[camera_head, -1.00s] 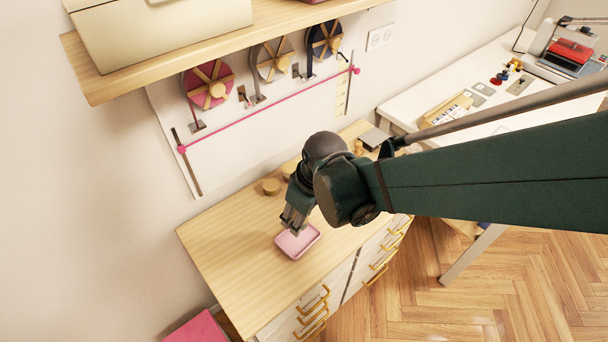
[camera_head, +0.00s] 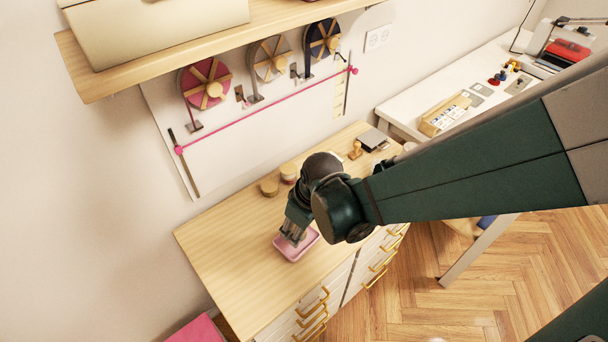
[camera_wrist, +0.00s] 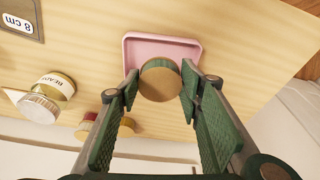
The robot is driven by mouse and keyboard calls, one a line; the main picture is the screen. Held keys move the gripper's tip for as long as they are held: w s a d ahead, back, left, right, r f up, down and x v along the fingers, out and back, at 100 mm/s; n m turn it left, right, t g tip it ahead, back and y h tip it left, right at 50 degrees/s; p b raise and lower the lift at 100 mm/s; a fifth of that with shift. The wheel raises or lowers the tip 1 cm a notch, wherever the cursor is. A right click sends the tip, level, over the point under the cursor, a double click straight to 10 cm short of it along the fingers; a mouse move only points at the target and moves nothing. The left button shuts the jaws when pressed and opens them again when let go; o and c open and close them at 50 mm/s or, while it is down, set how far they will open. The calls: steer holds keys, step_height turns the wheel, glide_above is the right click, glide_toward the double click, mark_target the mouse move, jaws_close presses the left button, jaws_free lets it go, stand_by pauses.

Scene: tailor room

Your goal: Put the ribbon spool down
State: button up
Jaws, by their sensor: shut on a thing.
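My gripper (camera_wrist: 160,82) is shut on a round spool with a flat tan wooden end (camera_wrist: 160,84), seen between the two fingertips in the wrist view. The spool is over the near part of a shallow pink tray (camera_wrist: 160,47); I cannot tell whether it touches the tray floor. In the head view, my gripper (camera_head: 293,236) points down at the pink tray (camera_head: 290,256) on the wooden dresser top, and its fingers and wrist mostly hide the spool.
Round wooden-topped pieces (camera_head: 269,188) stand behind my gripper on the dresser (camera_head: 225,238). The wrist view shows a jar labelled BEADS (camera_wrist: 55,86) and a red-and-tan piece (camera_wrist: 92,125). The dresser top left of the tray is clear. A shelf (camera_head: 100,78) overhangs the wall.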

steer(key=shift+f, duration=0.1)
steer(key=shift+s+d+b+x, duration=0.1)
steer(key=shift+d+b+x, duration=0.1)
steer(key=shift+x, duration=0.75)
steer(key=shift+s+d+b+x, duration=0.15)
steer(key=shift+b+x, duration=0.05)
steer(key=shift+x, duration=0.8)
steer(key=shift+f, duration=0.2)
steer(key=o, duration=0.9)
steer(key=shift+r, duration=0.2)
steer(key=shift+p+v, duration=1.15)
steer(key=shift+v, duration=4.75)
steer(key=shift+d, duration=0.1)
